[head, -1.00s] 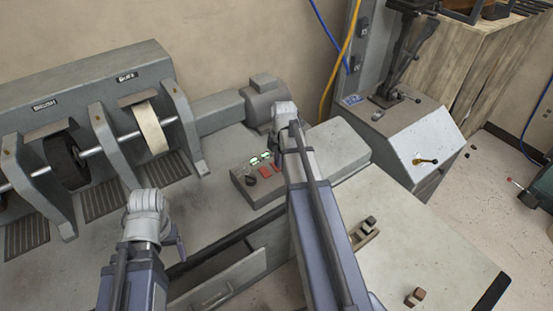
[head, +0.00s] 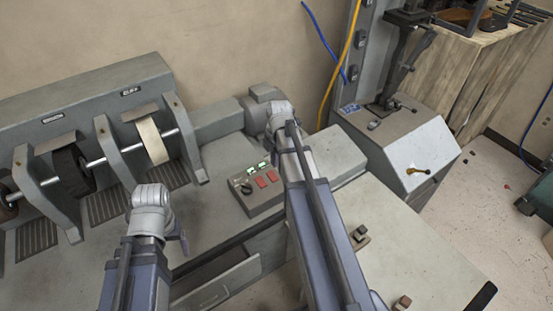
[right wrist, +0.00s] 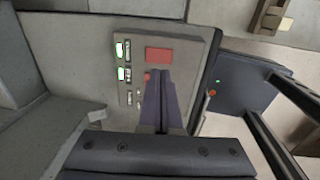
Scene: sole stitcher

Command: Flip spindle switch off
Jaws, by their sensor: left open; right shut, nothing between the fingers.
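The control box (head: 262,205) sits on the bench in the head view, with two green-lit indicators (head: 257,167), two red switches (head: 267,179) and a dark round knob (head: 246,187). Its labels are too small to read, so I cannot tell which control is the spindle switch. In the right wrist view, the panel (right wrist: 190,60) shows one whole red switch (right wrist: 158,55) and another red part mostly hidden by my fingers. My right gripper (right wrist: 163,75) is shut and empty, in front of the panel; contact is unclear. My left gripper (head: 183,243) is open, left of the box.
The brush and buff wheels (head: 152,140) stand at the left behind guards. A motor (head: 262,98) is behind the box. An open drawer (head: 215,285) sticks out below the bench.

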